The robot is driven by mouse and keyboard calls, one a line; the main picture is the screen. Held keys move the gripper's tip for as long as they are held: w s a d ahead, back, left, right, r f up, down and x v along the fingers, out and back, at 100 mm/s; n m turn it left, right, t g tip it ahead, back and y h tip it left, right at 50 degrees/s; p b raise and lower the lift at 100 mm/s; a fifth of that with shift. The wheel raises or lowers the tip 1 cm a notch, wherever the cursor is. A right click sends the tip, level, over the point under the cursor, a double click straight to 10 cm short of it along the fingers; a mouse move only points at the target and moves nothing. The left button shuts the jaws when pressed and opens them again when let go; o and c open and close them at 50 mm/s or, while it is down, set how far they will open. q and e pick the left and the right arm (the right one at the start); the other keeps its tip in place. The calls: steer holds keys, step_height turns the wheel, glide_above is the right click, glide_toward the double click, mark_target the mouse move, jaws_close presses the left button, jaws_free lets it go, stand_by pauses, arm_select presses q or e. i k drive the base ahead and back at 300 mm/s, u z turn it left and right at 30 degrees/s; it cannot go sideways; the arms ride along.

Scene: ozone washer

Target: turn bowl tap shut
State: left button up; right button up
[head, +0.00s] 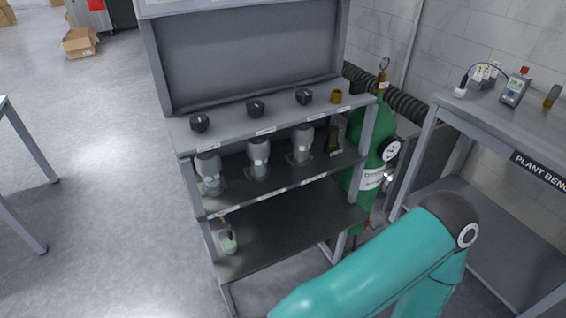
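A grey rack stands in the middle of the head view, with black knobs on its top ledge: a left knob (200,122), a middle knob (256,108) and a right knob (304,97). A brass-coloured fitting (337,96) sits to their right. Below the ledge hang a left bowl unit (209,168), a middle bowl unit (258,158) and a right bowl unit (302,142). I cannot tell which part is the bowl tap, or whether it is open or shut. A teal arm of mine crosses the lower right. Neither gripper is in view.
A green gas cylinder (374,168) with a gauge (391,150) stands right of the rack. A plant bench (480,112) carries small instruments at the right. A small pale green bottle (228,241) is on the rack's lower shelf (285,235). Floor at left is mostly clear.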

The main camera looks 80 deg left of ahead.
mark_target(229, 232)
steer(key=u, duration=0.4)
steer(key=i, duration=0.1)
steer(key=z, duration=0.95)
steer(key=k, duration=1.7)
steer(key=u, duration=0.4)
steer(key=k, duration=1.3)
steer(key=u, duration=1.1)
steer(key=i, duration=0.5)
steer(key=u, duration=0.25)
